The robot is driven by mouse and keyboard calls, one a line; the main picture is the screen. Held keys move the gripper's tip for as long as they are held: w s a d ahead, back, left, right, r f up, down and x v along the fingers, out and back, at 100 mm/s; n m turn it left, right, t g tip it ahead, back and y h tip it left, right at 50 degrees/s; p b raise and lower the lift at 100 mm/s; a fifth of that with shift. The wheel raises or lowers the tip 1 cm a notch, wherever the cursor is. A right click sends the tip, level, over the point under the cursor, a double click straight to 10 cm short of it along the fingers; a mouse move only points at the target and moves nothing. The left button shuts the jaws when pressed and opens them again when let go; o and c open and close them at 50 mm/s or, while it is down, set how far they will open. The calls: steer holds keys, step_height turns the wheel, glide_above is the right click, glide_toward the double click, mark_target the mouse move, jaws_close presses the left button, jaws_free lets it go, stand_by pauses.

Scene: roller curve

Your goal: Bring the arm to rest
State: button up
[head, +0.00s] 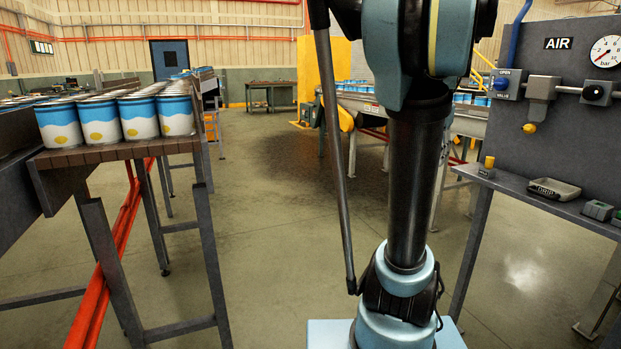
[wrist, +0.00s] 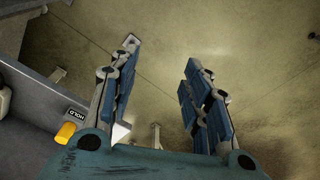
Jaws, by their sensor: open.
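My gripper (wrist: 160,85) shows in the wrist view with its two blue-padded fingers spread apart. Nothing is between them, and bare concrete floor lies beyond. The gripper itself is not visible in the head view. My arm (head: 415,170) stands upright in the middle of the head view, its light blue base at the bottom and its upper joint cut off by the top edge.
Several blue-and-white cans (head: 138,117) stand on a conveyor (head: 110,152) at left. At right, an AIR panel (head: 560,100) rises above a shelf (head: 550,195) with a small tray (head: 553,189). A yellow part (wrist: 66,133) beside a HOLD label is near my gripper. Open floor (head: 265,220) lies between.

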steer(key=s+a+f+n, duration=0.4)
steer(key=s+a+f, duration=0.5)
steer(key=f, duration=0.2)
steer(key=s+a+f+n+t, duration=0.1)
steer(key=s+a+f+n, duration=0.3)
steer(key=s+a+f, duration=0.4)
step_height(320, 180, down, 4)
steer(key=shift+s+a+f, duration=0.2)
steer(key=shift+s+a, duration=0.15)
steer(key=shift+c, duration=1.3)
